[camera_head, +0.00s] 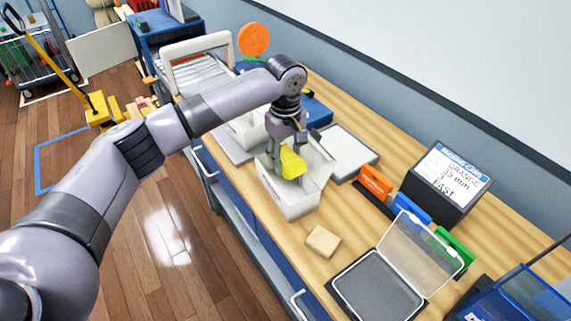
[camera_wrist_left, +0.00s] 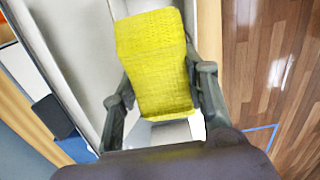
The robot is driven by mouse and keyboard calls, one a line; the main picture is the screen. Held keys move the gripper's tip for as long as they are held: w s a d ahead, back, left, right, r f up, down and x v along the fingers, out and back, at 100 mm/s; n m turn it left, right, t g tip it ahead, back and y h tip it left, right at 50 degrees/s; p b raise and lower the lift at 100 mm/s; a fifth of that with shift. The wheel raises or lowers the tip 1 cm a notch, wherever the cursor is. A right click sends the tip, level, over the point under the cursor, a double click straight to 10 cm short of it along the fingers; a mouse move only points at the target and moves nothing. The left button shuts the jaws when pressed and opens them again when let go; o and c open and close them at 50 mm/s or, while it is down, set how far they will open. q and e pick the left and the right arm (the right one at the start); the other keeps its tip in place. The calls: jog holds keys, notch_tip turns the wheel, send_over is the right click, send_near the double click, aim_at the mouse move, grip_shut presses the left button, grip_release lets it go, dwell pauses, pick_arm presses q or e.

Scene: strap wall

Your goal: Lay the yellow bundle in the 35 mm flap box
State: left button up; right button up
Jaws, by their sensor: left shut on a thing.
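The yellow bundle (camera_head: 292,163) is in my left gripper (camera_head: 287,148), which is shut on it and points down. It fills the space between the two fingers in the left wrist view (camera_wrist_left: 157,65). Bundle and fingertips are at the mouth of a white open box (camera_head: 289,204) with its flap standing up on the right. I cannot tell whether the bundle touches the box floor. A second white box (camera_head: 243,133) is partly hidden behind the arm. I see no size mark on either box. My right gripper is not in view.
A dark display (camera_head: 447,183) reads "ORANGE 35 mm". Orange (camera_head: 375,182), blue (camera_head: 411,208) and green (camera_head: 455,249) blocks stand before it. A tan block (camera_head: 323,241), a grey tray with a raised clear lid (camera_head: 378,287) and a white flat panel (camera_head: 349,152) are on the wooden bench.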

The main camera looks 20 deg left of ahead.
aim_at(286, 154)
pick_arm(q)
jog(key=shift+f, duration=1.95)
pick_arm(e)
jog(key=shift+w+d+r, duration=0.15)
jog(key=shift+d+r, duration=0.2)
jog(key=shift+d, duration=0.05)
pick_arm(q)
jog(key=shift+f+p, duration=0.1)
jog(key=shift+p, duration=0.3)
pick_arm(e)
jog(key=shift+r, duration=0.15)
pick_arm(q)
jog(key=shift+f, duration=0.4)
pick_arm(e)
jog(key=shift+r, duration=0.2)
pick_arm(q)
jog(key=o, duration=1.1)
jog(key=shift+o, duration=0.2)
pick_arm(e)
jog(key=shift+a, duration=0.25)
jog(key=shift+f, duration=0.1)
pick_arm(q)
jog(key=shift+r, duration=0.25)
notch_tip(286, 154, up, 13)
jog(key=shift+f+b, duration=0.2)
jog(key=shift+b, duration=1)
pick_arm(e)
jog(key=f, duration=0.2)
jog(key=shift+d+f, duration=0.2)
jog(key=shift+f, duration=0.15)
